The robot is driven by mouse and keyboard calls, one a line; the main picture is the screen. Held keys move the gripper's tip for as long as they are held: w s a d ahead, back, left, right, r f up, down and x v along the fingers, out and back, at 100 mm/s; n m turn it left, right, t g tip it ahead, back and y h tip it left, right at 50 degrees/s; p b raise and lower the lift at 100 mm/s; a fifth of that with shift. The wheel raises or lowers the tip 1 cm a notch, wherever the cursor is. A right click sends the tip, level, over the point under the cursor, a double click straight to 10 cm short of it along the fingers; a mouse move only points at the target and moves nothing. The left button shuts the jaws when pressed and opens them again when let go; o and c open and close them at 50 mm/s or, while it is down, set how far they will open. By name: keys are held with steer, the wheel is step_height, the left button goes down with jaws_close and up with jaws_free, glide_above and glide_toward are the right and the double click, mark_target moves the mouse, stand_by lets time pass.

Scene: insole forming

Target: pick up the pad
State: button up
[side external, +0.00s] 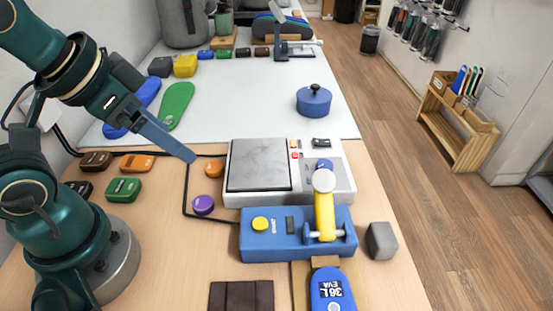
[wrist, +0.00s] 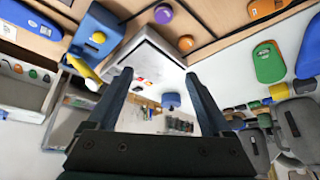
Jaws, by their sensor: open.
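No thing in view is plainly marked as the pad. A dark brown flat segmented piece (side external: 242,296) lies at the front edge of the table in the side view. A blue insole shape labelled 36L EVA (side external: 331,288) lies to its right. A green insole shape (side external: 177,105) and a blue one (side external: 146,98) lie on the white mat; the wrist view also shows a green piece (wrist: 269,62). My gripper (side external: 190,157) is above the table, left of the grey plate. In the wrist view my gripper (wrist: 158,76) is open, with nothing between its fingers.
A heating unit with a grey plate (side external: 258,165) and a blue press (side external: 270,243) with a yellow lever stand at centre. Orange (side external: 214,167) and purple (side external: 203,205) knobs, a grey block (side external: 381,241), small coloured blocks (side external: 123,189) and a blue lidded pot (side external: 314,102) stand around.

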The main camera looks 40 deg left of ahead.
steer(key=w+f+m+g, duration=0.2)
steer(key=w+f+g, duration=0.1)
steer(key=f, duration=0.2)
steer(key=g, duration=0.2)
glide_above(202, 202)
steer(key=f, duration=0.5)
steer(key=shift+w+f, duration=0.1)
steer(key=shift+w, duration=0.1)
steer(key=shift+s+f+g, duration=0.25)
steer(key=shift+f+g, duration=0.15)
steer(key=shift+f, duration=2.45)
jaws_close()
